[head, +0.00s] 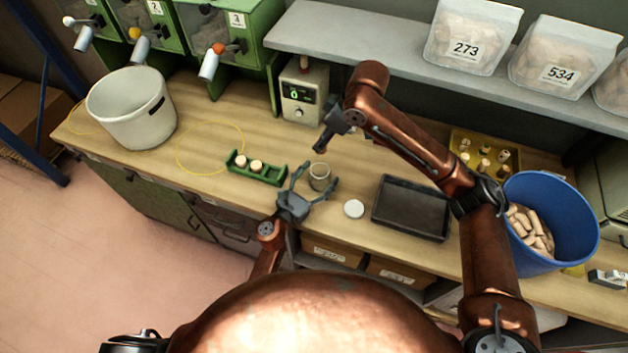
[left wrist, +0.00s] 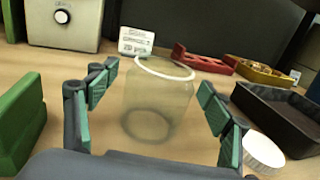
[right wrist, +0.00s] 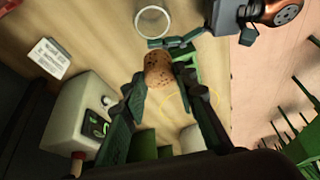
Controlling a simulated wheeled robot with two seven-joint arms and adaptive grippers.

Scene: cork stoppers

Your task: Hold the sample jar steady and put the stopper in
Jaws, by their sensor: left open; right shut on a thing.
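The sample jar (head: 320,184) is clear glass, upright and open-mouthed on the bench. My left gripper (head: 315,180) is open around it; in the left wrist view the jar (left wrist: 157,100) stands between the fingers (left wrist: 160,90), with gaps on both sides. The jar looks empty. My right gripper (head: 321,147) is above and behind the jar. In the right wrist view its fingers (right wrist: 157,75) are shut on a brown speckled cork stopper (right wrist: 158,67). The jar rim (right wrist: 153,8) shows beyond the stopper, apart from it. The stopper is not clear in the head view.
A green rack (head: 270,178) with pale stoppers stands left of the jar. A white lid (head: 353,208) and black tray (head: 410,207) lie to the right. A blue bin of corks (head: 575,235), a white pot (head: 125,118) and a display box (head: 303,90) stand around.

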